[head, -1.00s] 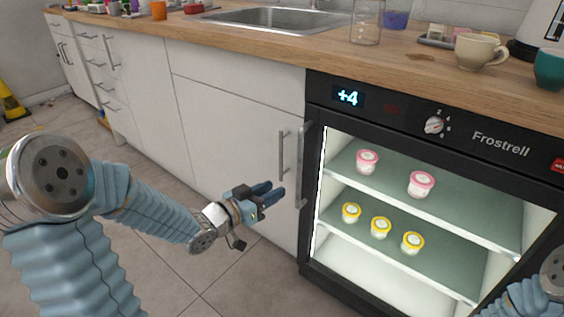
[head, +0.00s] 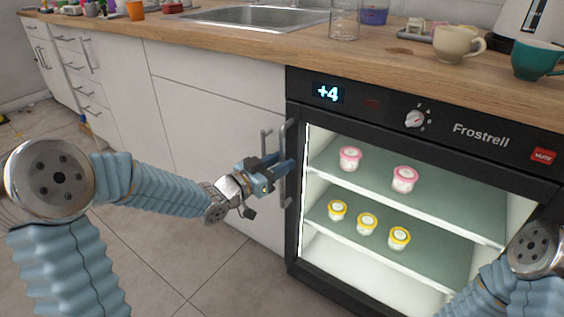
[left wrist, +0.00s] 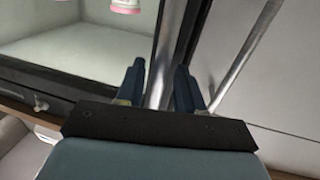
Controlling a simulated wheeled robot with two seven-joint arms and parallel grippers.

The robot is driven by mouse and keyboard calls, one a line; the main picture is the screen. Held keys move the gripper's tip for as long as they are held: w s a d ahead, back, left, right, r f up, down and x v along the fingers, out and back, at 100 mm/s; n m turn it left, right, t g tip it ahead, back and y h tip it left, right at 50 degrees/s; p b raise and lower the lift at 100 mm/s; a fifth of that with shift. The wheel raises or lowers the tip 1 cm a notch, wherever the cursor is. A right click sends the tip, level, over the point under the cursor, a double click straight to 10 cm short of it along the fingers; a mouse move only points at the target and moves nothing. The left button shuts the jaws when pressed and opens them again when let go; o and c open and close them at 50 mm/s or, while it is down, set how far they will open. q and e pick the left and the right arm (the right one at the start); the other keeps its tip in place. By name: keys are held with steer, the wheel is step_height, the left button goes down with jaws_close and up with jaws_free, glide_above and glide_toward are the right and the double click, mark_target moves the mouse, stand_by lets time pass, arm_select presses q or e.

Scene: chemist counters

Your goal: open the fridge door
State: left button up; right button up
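The black fridge (head: 300,102), labelled Frostrell, has a glass-fronted door that looks closed, with lit shelves behind it. Its upright metal handle (head: 291,135) is at the door's left edge and also shows in the left wrist view (left wrist: 166,40). My left gripper (head: 283,166) is at this handle, its fingers pointing toward it. In the left wrist view the two fingers (left wrist: 160,85) are apart, one on each side of the bar, with some gap visible. Contact cannot be told. My right gripper is out of view; only part of my right arm shows at lower right.
A second upright handle (head: 265,142), on the white cabinet (head: 210,120), stands close left of the fridge handle; it runs right of the fingers in the left wrist view (left wrist: 248,55). The wooden counter (head: 300,50) overhangs above. The tiled floor (head: 200,275) in front is clear.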

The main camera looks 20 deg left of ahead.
arm_select(q)
steer(key=shift+w+d, duration=0.3)
steer(key=shift+w, duration=0.15)
jaws_close()
steer(key=shift+s, duration=0.1)
